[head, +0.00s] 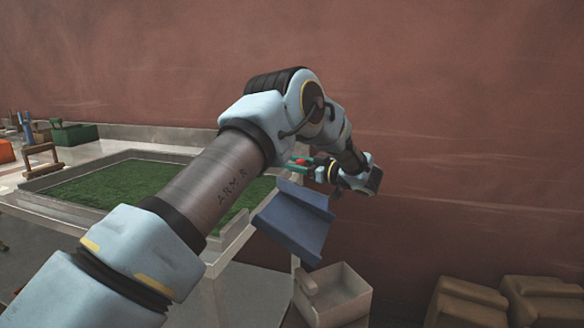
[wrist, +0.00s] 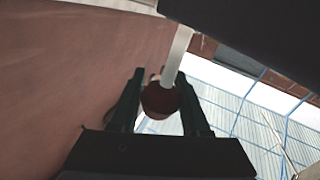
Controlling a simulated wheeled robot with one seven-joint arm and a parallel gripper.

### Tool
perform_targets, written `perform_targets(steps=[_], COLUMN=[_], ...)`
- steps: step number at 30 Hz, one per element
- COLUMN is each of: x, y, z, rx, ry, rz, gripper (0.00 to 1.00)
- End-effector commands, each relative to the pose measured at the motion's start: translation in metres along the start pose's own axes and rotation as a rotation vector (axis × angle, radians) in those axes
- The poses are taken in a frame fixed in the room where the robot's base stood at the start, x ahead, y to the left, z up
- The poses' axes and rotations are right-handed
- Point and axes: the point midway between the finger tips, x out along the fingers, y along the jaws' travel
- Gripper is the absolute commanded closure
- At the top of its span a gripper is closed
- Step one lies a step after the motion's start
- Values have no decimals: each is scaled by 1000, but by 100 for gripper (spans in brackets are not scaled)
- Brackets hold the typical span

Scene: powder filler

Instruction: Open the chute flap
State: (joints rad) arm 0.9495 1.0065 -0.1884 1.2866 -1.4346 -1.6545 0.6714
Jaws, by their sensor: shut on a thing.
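The blue chute (head: 294,222) hangs at the table's right end, sloping down toward the front. My gripper (head: 299,163) is at the chute's upper end in the head view. In the wrist view my gripper (wrist: 160,78) is shut on a dark red round knob (wrist: 160,102), with one finger on each side. A pale rod (wrist: 178,55) runs from the knob toward the top. A small bit of red (head: 304,161) shows at the fingers in the head view. I cannot make out the flap itself or its angle; my arm and gripper cover part of the chute's top.
An open pale bin (head: 345,312) stands below the chute. Brown boxes (head: 467,304) sit at the lower right. A tray with a green surface (head: 105,185) is on the table, partly behind my arm. The reddish wall (head: 450,130) rises close behind my gripper.

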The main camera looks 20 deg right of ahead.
Motion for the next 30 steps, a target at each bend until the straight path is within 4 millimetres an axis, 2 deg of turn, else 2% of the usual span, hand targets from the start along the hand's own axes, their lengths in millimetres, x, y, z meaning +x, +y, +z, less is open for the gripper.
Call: perform_targets(steps=[20, 21, 28, 30], x=[2, 2, 1, 1], y=[0, 0, 0, 0], z=[0, 0, 0, 0], rx=[0, 0, 0, 0], ry=[15, 15, 15, 15], rz=[-68, -68, -67, -67], gripper=[100, 53, 27, 24])
